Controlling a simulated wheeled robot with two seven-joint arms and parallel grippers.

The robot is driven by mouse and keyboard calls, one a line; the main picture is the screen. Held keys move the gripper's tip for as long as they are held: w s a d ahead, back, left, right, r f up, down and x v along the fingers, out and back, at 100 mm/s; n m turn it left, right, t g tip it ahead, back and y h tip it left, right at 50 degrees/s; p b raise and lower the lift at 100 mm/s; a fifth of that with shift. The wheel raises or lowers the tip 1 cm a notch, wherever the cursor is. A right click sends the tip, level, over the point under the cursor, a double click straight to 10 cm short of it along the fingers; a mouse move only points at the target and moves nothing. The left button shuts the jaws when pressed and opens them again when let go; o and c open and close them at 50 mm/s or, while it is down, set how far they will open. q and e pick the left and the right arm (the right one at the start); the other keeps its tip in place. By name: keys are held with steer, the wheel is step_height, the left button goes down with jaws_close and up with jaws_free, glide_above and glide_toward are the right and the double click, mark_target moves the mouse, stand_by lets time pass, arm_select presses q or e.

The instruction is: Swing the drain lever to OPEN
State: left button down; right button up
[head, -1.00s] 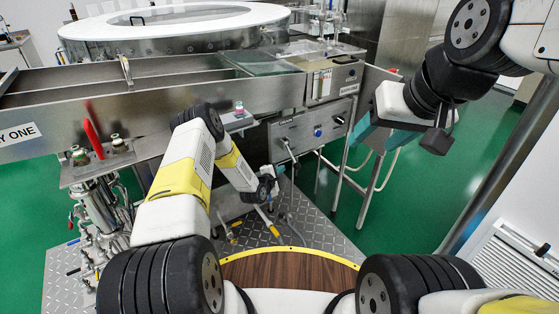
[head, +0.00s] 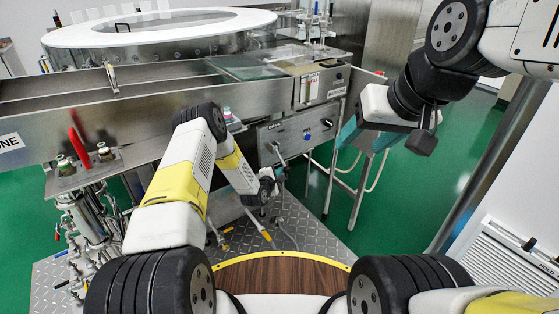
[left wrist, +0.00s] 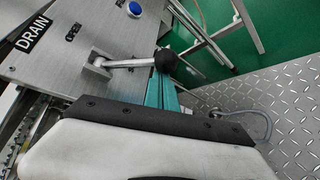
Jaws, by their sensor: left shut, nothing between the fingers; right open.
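The drain lever (left wrist: 130,63) is a silver bar on a square hub with a black ball knob. It sits on a steel panel (left wrist: 55,65) lettered DRAIN, with an OPEN mark above the hub. In the left wrist view the bar points right, away from the hub. My left gripper (left wrist: 161,92) is shut and empty, its teal fingers close by the knob; I cannot tell whether they touch it. In the head view the lever (head: 276,149) is small, and my left wrist covers the fingers. My right gripper (head: 360,137) is open, to the right of the panel.
A blue button (head: 307,137) is on the same panel. A steel trough (head: 150,110) and round washer (head: 160,35) stand behind. Pipes and valves (head: 90,210) are at left. A steel tread plate (head: 315,235) covers the floor below. Green floor is clear at right.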

arm_select(q)
steer(key=shift+r, duration=0.15)
steer(key=r+n+g, duration=0.1)
steer(key=s+r+g, duration=0.1)
steer(key=d+r+n+h, duration=0.1)
steer(key=shift+s+r+n+g, duration=0.2)
steer(key=shift+s+n+g, duration=0.1)
steer(key=shift+g, duration=0.1)
step_height(320, 180, up, 8)
steer(key=r+n+g+h, duration=0.1)
steer(key=n+g, duration=0.1)
steer(key=g, duration=0.1)
glide_above(285, 167)
steer(key=s+a, duration=0.2)
steer(key=shift+d+f, duration=0.2)
steer(key=shift+f, duration=0.05)
steer(key=shift+w+r+t, duration=0.1)
steer(key=shift+r+t, duration=0.1)
steer(key=shift+t, duration=0.1)
steer(key=s+a+r, duration=0.1)
steer(key=s+a, duration=0.8)
steer(key=s, duration=0.2)
steer(key=shift+a, duration=0.4)
